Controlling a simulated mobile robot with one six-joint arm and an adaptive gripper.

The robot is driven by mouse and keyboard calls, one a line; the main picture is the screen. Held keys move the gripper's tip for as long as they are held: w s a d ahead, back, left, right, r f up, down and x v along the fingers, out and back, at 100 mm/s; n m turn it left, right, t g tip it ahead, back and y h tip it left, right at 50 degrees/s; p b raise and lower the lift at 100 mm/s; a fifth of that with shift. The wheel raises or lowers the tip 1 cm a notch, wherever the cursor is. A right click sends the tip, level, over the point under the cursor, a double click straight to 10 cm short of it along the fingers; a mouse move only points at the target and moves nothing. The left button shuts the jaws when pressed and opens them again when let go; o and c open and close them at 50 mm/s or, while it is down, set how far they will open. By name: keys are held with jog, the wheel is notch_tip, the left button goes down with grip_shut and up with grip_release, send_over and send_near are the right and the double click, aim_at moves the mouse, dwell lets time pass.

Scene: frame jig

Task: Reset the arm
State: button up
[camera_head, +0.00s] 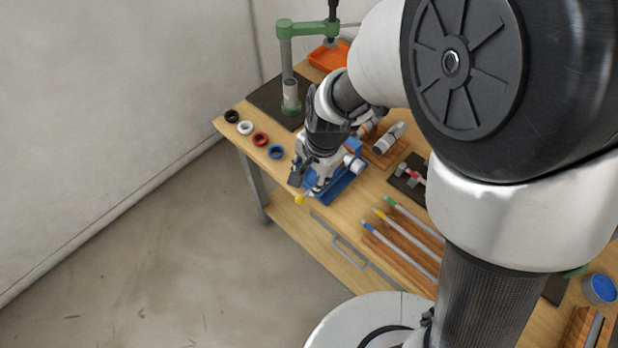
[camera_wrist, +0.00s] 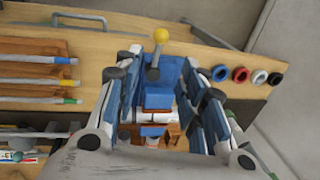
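My gripper (camera_head: 322,168) is at the front left part of the wooden bench, over a blue jig (camera_head: 347,190). In the wrist view my gripper (camera_wrist: 162,86) has its two fingers wide apart with nothing held between them. The blue jig (camera_wrist: 158,98) shows in the gap beyond the fingers. A lever with a yellow knob (camera_wrist: 161,35) stands up from the jig; the knob (camera_head: 299,199) also shows at the bench's front edge in the head view. I cannot tell whether the fingers touch the jig. My arm hides part of the bench.
Black, white, red and blue rings (camera_head: 261,139) lie along the left edge. A green press (camera_head: 290,70) and an orange tray (camera_head: 328,57) stand behind. Rods with coloured ends (camera_head: 405,240) lie on a wooden rack to the right. A grey handle (camera_head: 350,252) is at the front edge.

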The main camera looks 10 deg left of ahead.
dwell(0.5)
jog(key=s+d+r+n+t+b, duration=0.25)
jog(key=s+d+r+n, duration=0.2)
jog(key=d+r, duration=0.7)
jog(key=s+d+r+n+h+b, duration=0.1)
jog(key=s+d+r+n+b, duration=0.1)
jog(key=s+d, duration=0.6)
jog(key=s+n+b, duration=0.1)
jog(key=s, duration=0.1)
jog(key=shift+s+d+t+h, duration=0.35)
jog(key=shift+d+h, duration=0.05)
